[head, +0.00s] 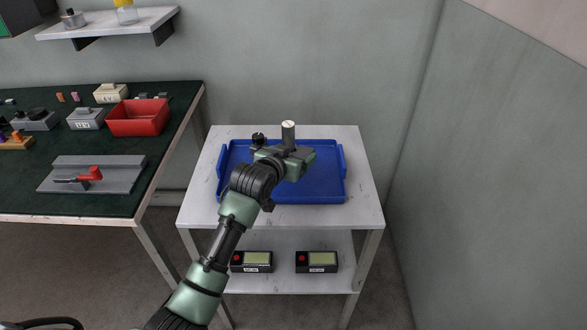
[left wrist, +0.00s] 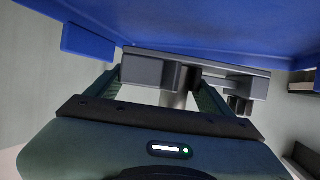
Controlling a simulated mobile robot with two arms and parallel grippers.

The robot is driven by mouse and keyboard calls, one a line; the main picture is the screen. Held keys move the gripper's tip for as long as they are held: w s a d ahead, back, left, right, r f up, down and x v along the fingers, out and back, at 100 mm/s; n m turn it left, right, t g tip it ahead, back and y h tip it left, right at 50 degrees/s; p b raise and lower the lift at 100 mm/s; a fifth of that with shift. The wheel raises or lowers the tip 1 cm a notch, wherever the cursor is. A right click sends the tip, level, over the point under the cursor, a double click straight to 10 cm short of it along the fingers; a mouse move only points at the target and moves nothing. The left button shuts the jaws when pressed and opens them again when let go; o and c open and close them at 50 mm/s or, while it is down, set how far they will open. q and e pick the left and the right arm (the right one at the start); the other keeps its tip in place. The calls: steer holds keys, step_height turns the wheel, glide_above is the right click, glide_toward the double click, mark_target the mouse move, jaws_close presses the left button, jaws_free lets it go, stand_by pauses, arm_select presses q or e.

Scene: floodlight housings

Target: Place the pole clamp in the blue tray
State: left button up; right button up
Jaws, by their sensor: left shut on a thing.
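The blue tray (head: 322,190) lies on the top of a small white table. My left gripper (head: 287,152) reaches over the tray and is shut on the pole clamp. In the head view, an upright grey post (head: 288,131) with a pale top and a black knob (head: 258,138) show beyond the gripper, and the rest is hidden. In the left wrist view, the grey clamp (left wrist: 145,71) sits between the fingers, with the tray (left wrist: 215,40) close by. I cannot tell whether the clamp touches the tray floor. My right gripper is not in view.
The white table (head: 363,213) has a lower shelf with two black meters (head: 316,262). A dark green bench (head: 100,205) at the left carries a red bin (head: 138,117), a grey plate and small parts. Walls stand behind and to the right.

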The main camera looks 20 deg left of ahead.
arm_select(q)
steer(key=shift+f, duration=2.35)
steer(key=o, duration=1.6)
steer(key=shift+f, duration=0.2)
steer(key=shift+o, duration=0.2)
steer(key=shift+r, duration=0.15)
steer(key=v, duration=1.2)
